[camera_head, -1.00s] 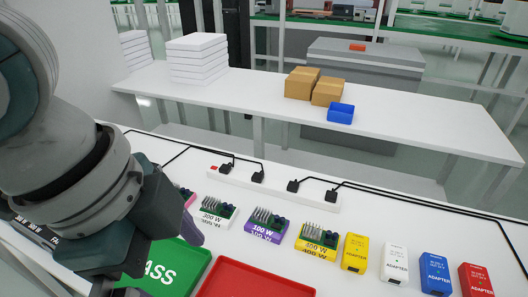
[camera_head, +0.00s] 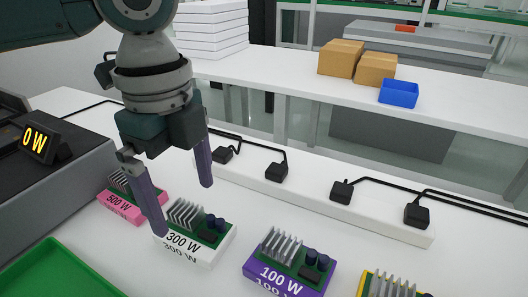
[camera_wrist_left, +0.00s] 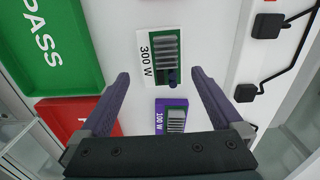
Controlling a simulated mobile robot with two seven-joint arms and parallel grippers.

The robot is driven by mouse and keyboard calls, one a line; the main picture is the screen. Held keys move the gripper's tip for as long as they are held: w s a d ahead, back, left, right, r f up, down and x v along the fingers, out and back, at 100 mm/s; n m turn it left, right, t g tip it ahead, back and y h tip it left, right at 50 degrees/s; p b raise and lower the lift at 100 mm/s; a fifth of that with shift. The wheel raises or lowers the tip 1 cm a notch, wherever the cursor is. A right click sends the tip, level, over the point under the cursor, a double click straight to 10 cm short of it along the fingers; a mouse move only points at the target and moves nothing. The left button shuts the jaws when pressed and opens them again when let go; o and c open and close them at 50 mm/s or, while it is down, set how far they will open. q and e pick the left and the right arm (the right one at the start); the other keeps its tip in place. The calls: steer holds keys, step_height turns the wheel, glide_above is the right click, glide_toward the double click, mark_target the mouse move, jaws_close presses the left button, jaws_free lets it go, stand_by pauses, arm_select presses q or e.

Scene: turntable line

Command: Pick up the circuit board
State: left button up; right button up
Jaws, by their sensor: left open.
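Several green circuit boards with grey heatsinks stand on labelled blocks: one on a pink 500 W block (camera_head: 122,205), one (camera_head: 211,232) on a white 300 W block (camera_head: 183,250), one (camera_head: 308,268) on a purple 100 W block (camera_head: 268,277), and one (camera_head: 385,291) on a yellow block, cut off below. My left gripper (camera_head: 183,208) is open and empty, pointing down over the 300 W block, one finger on each side of it in the picture. In the left wrist view the 300 W board (camera_wrist_left: 172,68) lies between and just beyond the fingertips (camera_wrist_left: 160,73). My right gripper is not visible.
A green tray (camera_head: 60,272) is at the lower left, and the left wrist view shows a red tray (camera_wrist_left: 75,113). A dark device reading 0 W (camera_head: 42,143) stands at left. A white power strip (camera_head: 315,200) with black plugs runs behind the blocks.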

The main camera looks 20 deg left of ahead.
mark_target(189, 216)
arm_select(q)
step_height(189, 216, down, 6)
steer(key=shift+w+a+r+b, duration=0.1)
steer(key=shift+a+b, duration=0.05)
steer(key=shift+b, duration=0.55)
steer(key=c, duration=1.3)
